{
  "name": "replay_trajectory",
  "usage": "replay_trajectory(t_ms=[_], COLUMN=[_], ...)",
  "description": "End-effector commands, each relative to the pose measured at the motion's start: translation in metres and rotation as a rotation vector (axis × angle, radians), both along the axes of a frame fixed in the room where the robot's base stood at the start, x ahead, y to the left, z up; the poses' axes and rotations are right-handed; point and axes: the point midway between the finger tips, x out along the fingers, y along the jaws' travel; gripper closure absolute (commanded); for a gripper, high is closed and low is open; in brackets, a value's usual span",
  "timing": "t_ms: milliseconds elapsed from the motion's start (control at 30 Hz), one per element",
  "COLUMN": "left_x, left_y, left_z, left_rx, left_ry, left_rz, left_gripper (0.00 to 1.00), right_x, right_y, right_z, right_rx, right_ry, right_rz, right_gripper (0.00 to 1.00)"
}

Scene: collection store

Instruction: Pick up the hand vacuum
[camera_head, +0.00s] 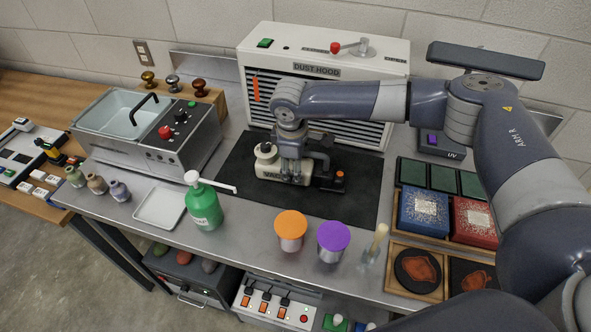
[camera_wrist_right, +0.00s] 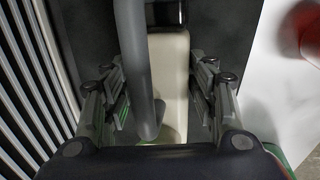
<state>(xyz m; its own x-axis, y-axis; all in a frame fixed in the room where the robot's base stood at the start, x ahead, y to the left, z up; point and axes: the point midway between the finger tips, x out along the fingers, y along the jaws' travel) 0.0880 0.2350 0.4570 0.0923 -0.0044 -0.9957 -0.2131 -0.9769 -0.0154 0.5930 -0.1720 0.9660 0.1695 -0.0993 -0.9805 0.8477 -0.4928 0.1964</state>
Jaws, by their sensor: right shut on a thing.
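The hand vacuum (camera_head: 270,169) has a cream body and a black handle end. It lies on the black mat (camera_head: 232,160) in front of the dust hood. My right gripper (camera_head: 291,172) reaches down over it from above, its fingers around the body. In the right wrist view the cream body (camera_wrist_right: 172,75) lies between the two fingers (camera_wrist_right: 160,95), with a grey bar beside it. The right gripper is shut on the vacuum, which appears to rest on the mat. My left gripper is not in view.
The dust hood (camera_head: 322,85) stands right behind the mat. A green pump bottle (camera_head: 204,208), an orange-lidded jar (camera_head: 290,230) and a purple-lidded jar (camera_head: 332,242) stand in front. An ultrasonic-like basin unit (camera_head: 150,130) is at left. Boxed trays (camera_head: 422,212) are at right.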

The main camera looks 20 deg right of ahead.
Motion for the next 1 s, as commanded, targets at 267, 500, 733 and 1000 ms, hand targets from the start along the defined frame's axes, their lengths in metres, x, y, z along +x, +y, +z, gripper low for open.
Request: replay_trajectory(t_ms=[267,500,733,1000], left_x=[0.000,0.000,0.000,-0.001], left_y=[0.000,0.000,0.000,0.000], left_z=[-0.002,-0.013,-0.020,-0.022], left_rx=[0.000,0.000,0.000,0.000], left_ry=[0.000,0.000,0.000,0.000], left_rz=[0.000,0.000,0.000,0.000], left_gripper=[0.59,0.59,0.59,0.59], right_x=[0.001,0.001,0.001,0.000], right_y=[0.001,0.001,0.001,0.001], right_z=[0.005,0.045,0.085,0.101], right_rx=[0.004,0.005,0.003,0.002], right_ry=[-0.003,-0.005,-0.004,-0.001], right_rz=[0.000,-0.001,0.000,0.000], right_gripper=[0.97,1.00,1.00,1.00])
